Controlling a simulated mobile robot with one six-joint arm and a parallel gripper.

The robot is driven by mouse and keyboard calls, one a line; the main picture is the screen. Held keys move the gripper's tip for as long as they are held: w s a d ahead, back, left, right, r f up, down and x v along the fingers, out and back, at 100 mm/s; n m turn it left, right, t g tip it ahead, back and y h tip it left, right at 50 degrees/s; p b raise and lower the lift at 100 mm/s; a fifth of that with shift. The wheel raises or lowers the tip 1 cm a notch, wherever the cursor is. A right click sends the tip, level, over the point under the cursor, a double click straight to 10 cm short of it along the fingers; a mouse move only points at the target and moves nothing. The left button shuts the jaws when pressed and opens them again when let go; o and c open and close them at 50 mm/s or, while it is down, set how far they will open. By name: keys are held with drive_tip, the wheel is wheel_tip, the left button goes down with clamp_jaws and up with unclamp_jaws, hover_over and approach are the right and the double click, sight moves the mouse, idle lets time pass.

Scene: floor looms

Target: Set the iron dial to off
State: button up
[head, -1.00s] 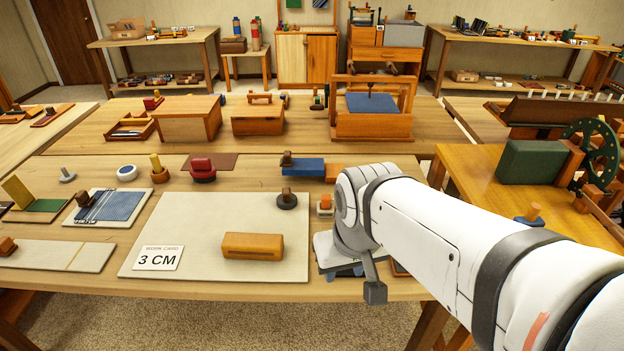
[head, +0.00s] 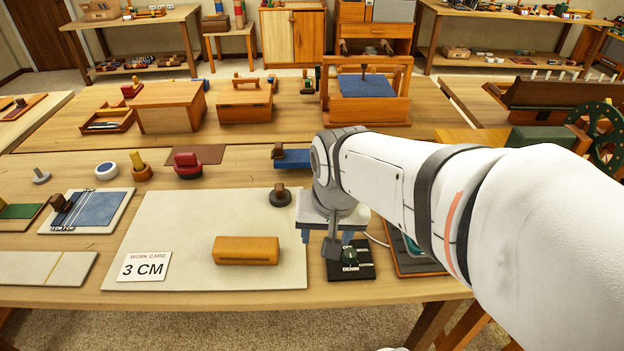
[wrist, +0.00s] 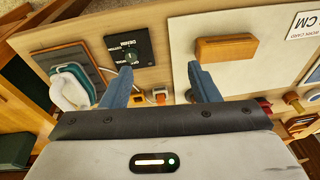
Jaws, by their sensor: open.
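The iron dial is a small dark green knob (head: 349,257) on a black plate (head: 365,270) marked DENIM near the table's front edge. The knob also shows in the wrist view (wrist: 130,52), upper left of centre; I cannot tell which mark it points to. My gripper (wrist: 162,88) is open and empty, its two blue fingers spread apart. In the head view the gripper (head: 328,236) hangs above and just behind the plate, partly hidden by my arm. The iron (wrist: 72,88), white and teal, rests on a dark-edged board right of the dial in the head view.
A pale mat (head: 165,225) left of the dial bears an orange wooden block (head: 246,251) and a 3 CM work card (head: 144,267). A pale cord (wrist: 103,68) runs near the iron. Small orange-and-white items (wrist: 158,96) sit behind the plate.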

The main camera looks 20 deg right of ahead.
drive_tip(key=w+d+f+m+g, duration=0.1)
drive_tip(key=w+d+f+m, duration=0.55)
drive_tip(key=m, duration=0.85)
drive_tip(key=m+g, duration=0.1)
drive_tip(key=m, duration=1.1)
hover_over(351, 253)
wheel_tip(351, 253, down, 8)
drive_tip(key=shift+a, duration=0.1)
drive_tip(key=shift+d+f+m+g+y, duration=0.2)
drive_tip(key=shift+f+m+g+y, duration=0.15)
drive_tip(key=shift+m, duration=0.15)
drive_tip(key=shift+w+d+f, duration=0.1)
drive_tip(key=shift+f, duration=0.15)
drive_tip(key=shift+f+m, duration=0.3)
drive_tip(key=shift+f, duration=0.1)
wheel_tip(351, 253, down, 7)
drive_tip(key=shift+r, duration=0.1)
